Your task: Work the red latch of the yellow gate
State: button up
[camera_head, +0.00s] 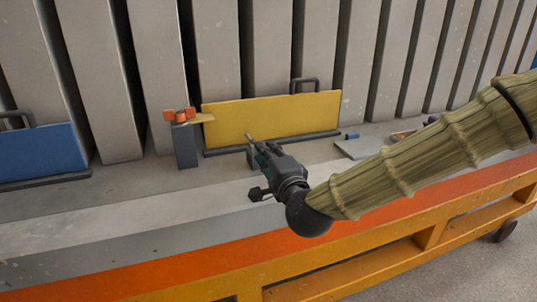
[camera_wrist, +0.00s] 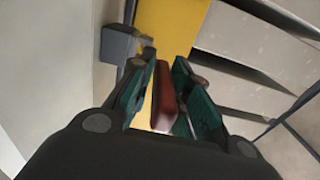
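The yellow gate (camera_head: 270,118) stands upright on the bench against grey panels, a dark handle on its top edge. An orange-red latch piece (camera_head: 180,114) sits on a grey post (camera_head: 186,147) at the gate's left end, with a yellow tab between them. My gripper (camera_head: 254,142) is in front of the gate's middle, right of the post. In the wrist view its green-padded fingers (camera_wrist: 168,85) stand apart. A reddish-brown bar (camera_wrist: 165,98) shows between them, with narrow gaps beside it; whether it is the latch or touches a finger I cannot tell. The gate (camera_wrist: 172,28) and post (camera_wrist: 117,44) show beyond.
A blue panel (camera_head: 40,152) with a dark handle stands at the far left. A small blue piece (camera_head: 352,135) and a flat grey plate (camera_head: 362,149) lie right of the gate. An orange frame (camera_head: 330,262) runs along the front.

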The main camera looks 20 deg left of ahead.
jog(key=shift+o, duration=1)
jog(key=v, duration=1.2)
